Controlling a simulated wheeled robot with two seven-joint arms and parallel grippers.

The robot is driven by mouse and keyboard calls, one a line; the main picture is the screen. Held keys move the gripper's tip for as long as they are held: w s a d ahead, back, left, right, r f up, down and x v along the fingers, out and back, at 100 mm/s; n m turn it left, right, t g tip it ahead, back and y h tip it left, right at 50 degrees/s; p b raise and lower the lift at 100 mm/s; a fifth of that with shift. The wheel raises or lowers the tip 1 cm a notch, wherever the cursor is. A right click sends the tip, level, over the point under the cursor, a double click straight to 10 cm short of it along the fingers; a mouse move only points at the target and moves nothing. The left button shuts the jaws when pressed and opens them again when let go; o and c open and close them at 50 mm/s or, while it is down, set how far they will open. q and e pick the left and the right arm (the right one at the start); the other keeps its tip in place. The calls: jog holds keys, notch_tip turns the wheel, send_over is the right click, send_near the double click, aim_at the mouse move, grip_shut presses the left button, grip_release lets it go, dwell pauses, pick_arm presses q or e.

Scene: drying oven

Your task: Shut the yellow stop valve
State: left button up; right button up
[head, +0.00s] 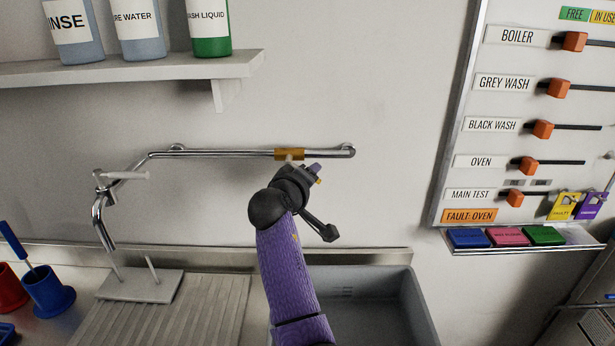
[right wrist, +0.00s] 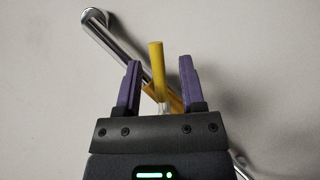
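The yellow stop valve (head: 284,154) sits on the chrome wall pipe (head: 225,153) above the sink. In the right wrist view its yellow lever (right wrist: 157,65) stands up between my fingers, at an angle to the pipe behind it. Part of the valve body (right wrist: 175,101) shows below the lever. My right gripper (head: 316,174) is at the valve, just below the pipe. Its two purple fingers (right wrist: 159,72) are open on either side of the lever, with a gap on both sides. In the head view my gripper hides most of the lever. My left gripper is not in view.
A tap (head: 103,205) stands at left. A shelf (head: 140,70) with bottles hangs at upper left. A grey sink (head: 375,300) lies below my right arm. A panel with labelled orange sliders (head: 529,164) is at right. The wall around the valve is clear.

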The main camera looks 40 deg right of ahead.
jog(key=p+v, duration=0.1)
jog(key=v, duration=0.9)
jog(key=shift+c, duration=0.2)
